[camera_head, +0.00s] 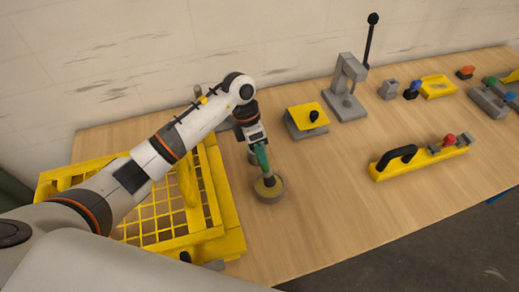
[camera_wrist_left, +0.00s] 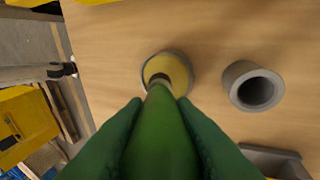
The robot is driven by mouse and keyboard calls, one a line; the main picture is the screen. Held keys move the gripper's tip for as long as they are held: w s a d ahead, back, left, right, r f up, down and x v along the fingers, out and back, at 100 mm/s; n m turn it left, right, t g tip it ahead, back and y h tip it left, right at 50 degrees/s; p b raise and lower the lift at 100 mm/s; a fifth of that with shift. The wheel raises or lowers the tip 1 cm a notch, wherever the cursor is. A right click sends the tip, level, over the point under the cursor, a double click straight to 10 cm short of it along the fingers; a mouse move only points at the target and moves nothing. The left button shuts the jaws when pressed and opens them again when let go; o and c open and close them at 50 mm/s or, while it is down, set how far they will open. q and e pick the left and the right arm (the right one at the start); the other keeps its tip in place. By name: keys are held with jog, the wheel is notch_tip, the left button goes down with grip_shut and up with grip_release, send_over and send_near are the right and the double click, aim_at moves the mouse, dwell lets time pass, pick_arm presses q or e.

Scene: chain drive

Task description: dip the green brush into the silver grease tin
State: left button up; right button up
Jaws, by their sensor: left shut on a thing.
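The green brush (camera_head: 263,157) is held by my left gripper (camera_head: 259,146), handle up and tip down. The silver grease tin (camera_head: 268,197) is a low round grey tin with yellow-brown grease inside, standing on the table under the brush. The brush tip lies within the tin's rim in the head view. In the left wrist view the green handle (camera_wrist_left: 158,140) runs between the fingers toward the tin (camera_wrist_left: 168,72), and its tip overlaps the grease. I cannot tell how deep the tip sits. My right gripper is not in view.
A grey hollow cylinder (camera_wrist_left: 253,88) stands near the tin. A yellow crate (camera_head: 233,222) stands left under my left arm. A yellow-topped block (camera_head: 307,118), a grey press (camera_head: 346,95) and a yellow holder with black handle (camera_head: 420,163) stand to the right. Table in front of the tin is clear.

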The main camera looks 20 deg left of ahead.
pick_arm(q)
jog(key=shift+f+b, duration=0.45)
jog(key=shift+f, duration=0.2)
dwell(1.7)
notch_tip(320, 180, up, 2)
jog(key=shift+r+p, duration=0.1)
jog(key=shift+p, duration=0.35)
jog(key=shift+r+p, duration=1.35)
jog(key=shift+r, duration=1.15)
